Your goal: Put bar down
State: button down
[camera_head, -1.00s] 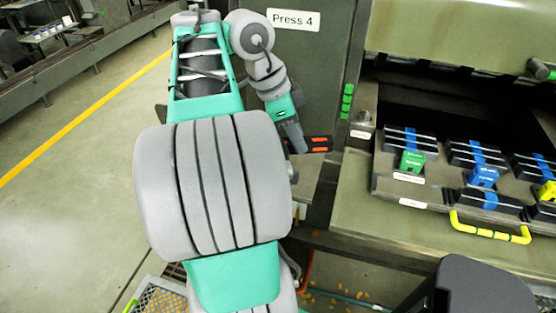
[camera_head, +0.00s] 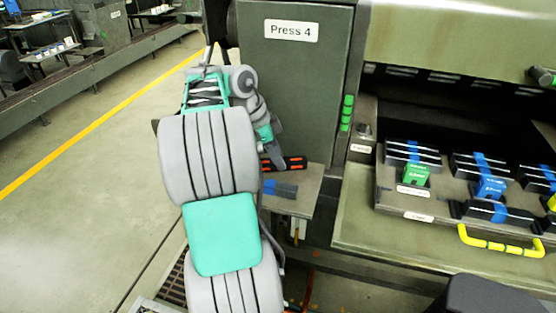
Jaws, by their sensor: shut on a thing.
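A dark bar with a blue band (camera_head: 287,190) shows at the small side shelf (camera_head: 302,207) below the Press 4 sign. Its left part is hidden behind my arm. My gripper (camera_head: 296,163), with red-orange marks on its dark fingers, is just above and behind the visible bar. It is shut on a bar, but the grip itself is too small and partly covered to see. I cannot tell whether the visible bar is the held one or whether it rests on the shelf.
The press cabinet with the Press 4 sign (camera_head: 291,30) stands behind the shelf. To the right, a press tray (camera_head: 400,207) holds several dark bars with blue bands, a green block (camera_head: 416,175) and a blue block (camera_head: 490,188). A yellow handle (camera_head: 500,245) sticks out in front.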

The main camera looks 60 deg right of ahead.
jog(key=shift+f, duration=0.1)
jog(key=c, duration=1.2)
grip_release()
jog(key=shift+o, duration=0.2)
jog(key=p+v, duration=0.7)
jog(key=v, duration=0.4)
jog(key=w+a+r+n+t+h, duration=0.2)
jog(key=w+a+n, duration=0.6)
jog(key=a+n, duration=0.2)
jog(key=w+a+f+n+t+y, duration=0.1)
jog(key=w+a+f+n+t, duration=0.1)
jog(key=a+n, duration=0.5)
jog(key=w+a+f+n+t, duration=0.15)
jog(key=a+n, duration=0.25)
jog(key=a, duration=0.4)
jog(key=s+a+f+n+t+y, duration=0.1)
jog(key=a+f+n+y, duration=0.15)
jog(key=a+n, duration=0.45)
jog(key=s+a+f+n+t+y, duration=0.1)
jog(key=s+a+f+n, duration=0.15)
jog(key=a, duration=0.75)
notch_tip(320, 180, up, 13)
jog(key=p, duration=0.9)
jog(key=shift+w+r+p, duration=0.2)
jog(key=shift+w+p, duration=0.05)
jog(key=shift+p, duration=0.15)
